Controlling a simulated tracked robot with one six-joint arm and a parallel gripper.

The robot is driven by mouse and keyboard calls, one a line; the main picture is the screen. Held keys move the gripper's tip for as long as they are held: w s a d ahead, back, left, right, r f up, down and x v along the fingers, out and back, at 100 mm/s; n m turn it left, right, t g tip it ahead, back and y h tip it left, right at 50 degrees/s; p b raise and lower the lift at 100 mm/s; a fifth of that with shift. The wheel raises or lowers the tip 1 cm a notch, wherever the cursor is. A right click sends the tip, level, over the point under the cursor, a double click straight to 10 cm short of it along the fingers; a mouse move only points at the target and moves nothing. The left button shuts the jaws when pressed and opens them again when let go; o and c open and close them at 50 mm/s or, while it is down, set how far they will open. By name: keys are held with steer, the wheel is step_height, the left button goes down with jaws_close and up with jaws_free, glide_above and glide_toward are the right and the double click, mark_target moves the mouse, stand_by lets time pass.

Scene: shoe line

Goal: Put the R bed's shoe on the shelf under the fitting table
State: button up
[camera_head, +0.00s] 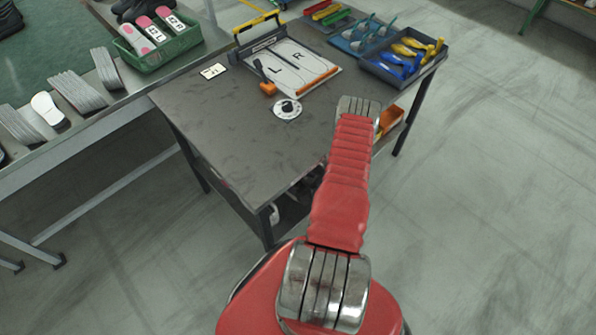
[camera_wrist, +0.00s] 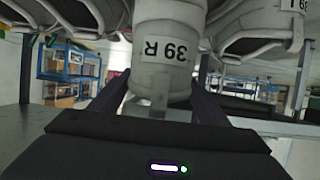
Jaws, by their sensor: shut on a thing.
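In the wrist view my gripper (camera_wrist: 160,96) is shut on a pale grey shoe last (camera_wrist: 168,22) tagged "39 R", with a dark finger on each side. I take it to be the R bed's shoe on its last; its upper is mostly cut off by the frame. In the head view the gripper and shoe are hidden behind my red arm. The fitting table (camera_head: 225,120) has a board with L and R beds (camera_head: 312,68); no shoe lies on the R bed. The shelf (camera_head: 290,212) under the table shows only partly, in shadow, behind the front leg.
Tool trays (camera_head: 372,66), a round dial (camera_head: 287,109) and a card (camera_head: 213,71) lie on the table. An orange bin (camera_head: 391,119) is below its right edge. A bench with a green crate (camera_head: 162,50) stands left. The right floor is clear.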

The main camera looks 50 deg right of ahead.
mark_target(294, 186)
steer(key=shift+f, duration=2.2)
steer(key=shift+f, duration=2.05)
steer(key=o, duration=1.7)
steer(key=shift+f, duration=0.1)
